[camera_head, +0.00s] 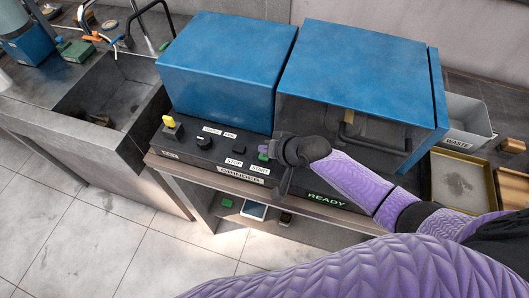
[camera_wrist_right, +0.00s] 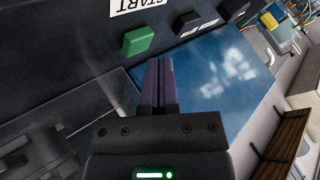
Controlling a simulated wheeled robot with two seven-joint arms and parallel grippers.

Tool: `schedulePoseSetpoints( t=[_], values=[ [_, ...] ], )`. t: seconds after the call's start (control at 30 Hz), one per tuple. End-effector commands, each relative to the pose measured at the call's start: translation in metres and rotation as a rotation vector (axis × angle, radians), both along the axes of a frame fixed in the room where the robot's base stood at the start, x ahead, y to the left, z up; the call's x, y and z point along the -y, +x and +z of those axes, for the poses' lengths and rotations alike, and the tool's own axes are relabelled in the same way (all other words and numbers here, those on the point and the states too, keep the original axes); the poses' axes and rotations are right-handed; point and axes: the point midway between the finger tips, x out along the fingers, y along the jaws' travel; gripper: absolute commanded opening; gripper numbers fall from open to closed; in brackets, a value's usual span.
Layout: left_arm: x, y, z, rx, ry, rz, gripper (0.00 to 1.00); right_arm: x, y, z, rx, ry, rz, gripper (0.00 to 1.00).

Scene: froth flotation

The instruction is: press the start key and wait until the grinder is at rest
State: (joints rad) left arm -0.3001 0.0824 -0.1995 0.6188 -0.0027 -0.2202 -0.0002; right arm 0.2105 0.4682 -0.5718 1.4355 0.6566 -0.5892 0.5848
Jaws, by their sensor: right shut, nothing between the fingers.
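The blue grinder (camera_head: 228,62) has a dark front panel with keys, labels and a display (camera_head: 326,199) lit green with "READY". The green start key (camera_head: 263,156) is partly hidden by my right gripper in the head view. The start key also shows in the wrist view (camera_wrist_right: 139,40), near the upside-down START label (camera_wrist_right: 143,4). My right gripper (camera_head: 270,151) is shut and empty, its fingertips (camera_wrist_right: 159,64) close beside the key. I cannot tell whether they touch it. My left gripper is not in view.
The dark stop key (camera_head: 239,149) sits left of the start key. A yellow knob (camera_head: 169,122) and a round black knob (camera_head: 204,142) are on the panel's left. A sink (camera_head: 108,98) stands left; a waste bin (camera_head: 467,120) and a metal tray (camera_head: 462,182) stand right.

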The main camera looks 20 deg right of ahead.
Motion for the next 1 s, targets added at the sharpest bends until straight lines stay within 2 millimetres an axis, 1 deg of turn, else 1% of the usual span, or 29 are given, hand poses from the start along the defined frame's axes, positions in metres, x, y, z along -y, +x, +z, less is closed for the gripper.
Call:
schedulePoseSetpoints(
  t=[0.67,1.0],
  values=[
    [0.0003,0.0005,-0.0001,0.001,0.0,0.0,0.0,0.0,0.0,-0.0002,0.0,0.0,0.0,0.0],
    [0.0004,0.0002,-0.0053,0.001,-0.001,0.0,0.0,-0.0001,-0.0002,-0.009,-0.001,0.001,0.0,0.0]
  ],
)
